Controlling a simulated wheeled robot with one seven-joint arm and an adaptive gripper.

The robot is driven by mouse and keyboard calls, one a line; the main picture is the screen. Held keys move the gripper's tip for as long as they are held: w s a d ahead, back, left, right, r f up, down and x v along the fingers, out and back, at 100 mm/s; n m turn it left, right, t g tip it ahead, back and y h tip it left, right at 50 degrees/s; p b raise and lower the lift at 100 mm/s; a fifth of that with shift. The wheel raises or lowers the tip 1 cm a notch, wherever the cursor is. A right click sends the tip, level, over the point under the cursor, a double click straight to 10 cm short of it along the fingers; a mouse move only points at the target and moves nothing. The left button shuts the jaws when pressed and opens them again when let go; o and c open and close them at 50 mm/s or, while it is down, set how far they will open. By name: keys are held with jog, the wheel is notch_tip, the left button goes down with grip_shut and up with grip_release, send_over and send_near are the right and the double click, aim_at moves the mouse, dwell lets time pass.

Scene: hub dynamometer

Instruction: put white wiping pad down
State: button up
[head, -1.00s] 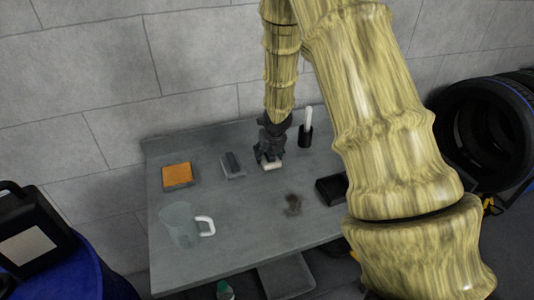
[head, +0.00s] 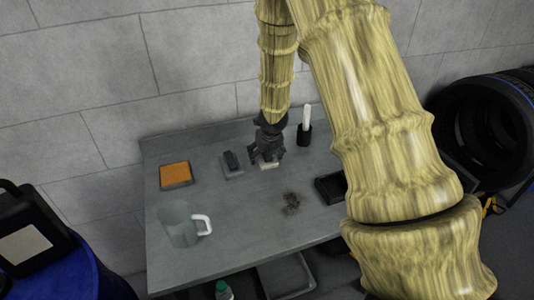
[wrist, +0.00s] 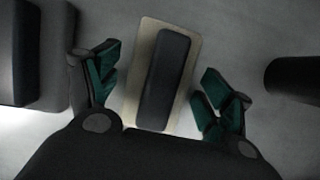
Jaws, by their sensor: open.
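The white wiping pad (wrist: 142,62) is a pale cream block with a dark grip on top. It lies on the grey table and sits between the open fingers of my gripper (wrist: 162,88) in the wrist view, with a gap on each side. In the head view the pad (head: 269,166) shows only as a pale edge under my gripper (head: 266,157), which hides the rest of it. My gripper points down close above the table.
A grey block with a dark grip (head: 232,163) stands just left of the pad. An orange-topped pad (head: 175,175), a clear jug (head: 178,224), a black holder with a white handle (head: 305,132) and a black tray (head: 330,188) stand around. A dark smudge (head: 291,203) marks the table (head: 240,245).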

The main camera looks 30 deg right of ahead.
jog(key=shift+r+p, duration=0.2)
jog(key=shift+p, duration=0.15)
jog(key=shift+r+p, duration=0.4)
jog(key=shift+p, duration=0.55)
jog(key=shift+b+v, duration=0.55)
jog(key=shift+v, duration=0.55)
jog(key=shift+b+v, duration=0.35)
jog(key=shift+v, duration=3.8)
jog(key=shift+w+a, duration=0.15)
jog(key=shift+a, duration=0.05)
